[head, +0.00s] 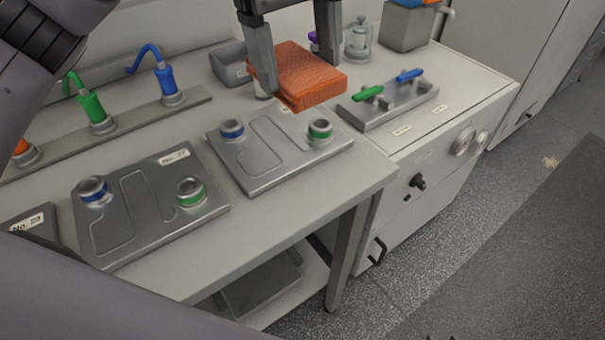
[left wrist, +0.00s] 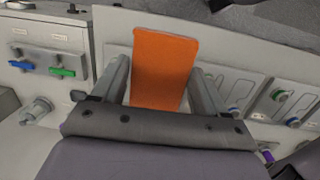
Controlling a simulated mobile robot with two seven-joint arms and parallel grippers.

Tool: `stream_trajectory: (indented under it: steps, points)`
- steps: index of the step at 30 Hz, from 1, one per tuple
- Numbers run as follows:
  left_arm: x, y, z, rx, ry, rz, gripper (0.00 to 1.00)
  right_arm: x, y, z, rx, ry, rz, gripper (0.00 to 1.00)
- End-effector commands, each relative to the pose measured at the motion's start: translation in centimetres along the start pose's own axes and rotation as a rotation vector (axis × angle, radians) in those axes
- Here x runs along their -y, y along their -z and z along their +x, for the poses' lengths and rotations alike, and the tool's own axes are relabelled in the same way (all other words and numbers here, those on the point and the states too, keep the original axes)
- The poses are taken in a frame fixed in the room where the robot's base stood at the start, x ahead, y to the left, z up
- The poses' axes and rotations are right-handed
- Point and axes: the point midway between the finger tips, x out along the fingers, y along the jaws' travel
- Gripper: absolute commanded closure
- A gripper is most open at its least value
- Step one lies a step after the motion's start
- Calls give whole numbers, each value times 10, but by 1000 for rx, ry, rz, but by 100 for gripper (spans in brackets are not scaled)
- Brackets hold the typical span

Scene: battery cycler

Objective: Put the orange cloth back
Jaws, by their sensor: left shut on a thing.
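The orange cloth (head: 308,72) is a folded, textured block in the head view. My left gripper (head: 298,75) is shut on it, with one finger at each side. The cloth is held above the bench, over the area between the right-hand grey plate and the valve block. In the left wrist view the cloth (left wrist: 165,68) stands out between the two fingers of my left gripper (left wrist: 160,85). My right gripper does not show in either view.
Grey plates (head: 148,212) and (head: 262,172) with blue and green ports lie on the bench. A valve block (head: 392,108) with green and blue handles is at the right. A grey bin (head: 229,66), a glass jar (head: 358,40) and a grey box (head: 408,28) stand behind.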

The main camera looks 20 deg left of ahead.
Motion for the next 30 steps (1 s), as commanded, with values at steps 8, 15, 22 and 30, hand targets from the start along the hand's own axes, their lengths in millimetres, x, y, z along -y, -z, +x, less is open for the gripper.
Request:
stream_trajectory:
  steps: [8, 15, 22, 30]
  points:
    - [6, 8, 67, 2, 6, -1, 86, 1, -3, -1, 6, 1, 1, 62]
    - [10, 13, 126, 2, 6, 0, 86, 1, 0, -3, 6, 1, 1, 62]
    - [11, 16, 151, 1, 1, 0, 86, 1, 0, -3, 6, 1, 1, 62]
    - [13, 20, 183, 1, 5, 0, 86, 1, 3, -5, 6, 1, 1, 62]
